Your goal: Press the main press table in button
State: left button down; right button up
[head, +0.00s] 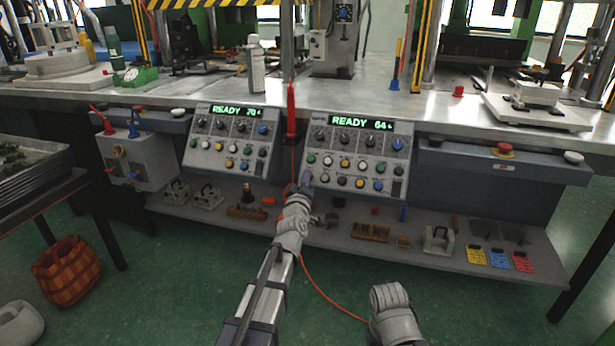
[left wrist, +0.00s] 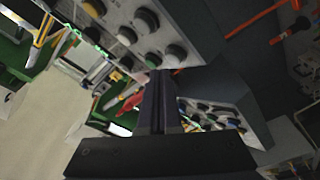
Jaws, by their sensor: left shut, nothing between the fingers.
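The right control panel (head: 357,157) has a green READY 64 display, dark knobs and two rows of coloured buttons. The left control panel (head: 228,140) is similar and reads READY 70. Button labels are too small to read, so I cannot tell which one is the table in button. My left gripper (head: 306,180) is at the lower left edge of the right panel; I cannot tell whether it touches. In the left wrist view its dark fingers (left wrist: 159,95) are shut and empty, with one panel's buttons (left wrist: 147,20) close beyond.
A red-handled tool (head: 291,108) hangs between the panels, with an orange cable (head: 320,288) below. The lower shelf (head: 450,257) holds several metal and wooden parts. A red emergency button (head: 504,149) is at right. A grey control box (head: 137,155) stands at left.

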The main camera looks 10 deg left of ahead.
pick_arm(q)
jog(key=shift+w+f, duration=0.1)
dwell(0.5)
jog(key=shift+w+f, duration=0.15)
jog(key=shift+w, duration=0.05)
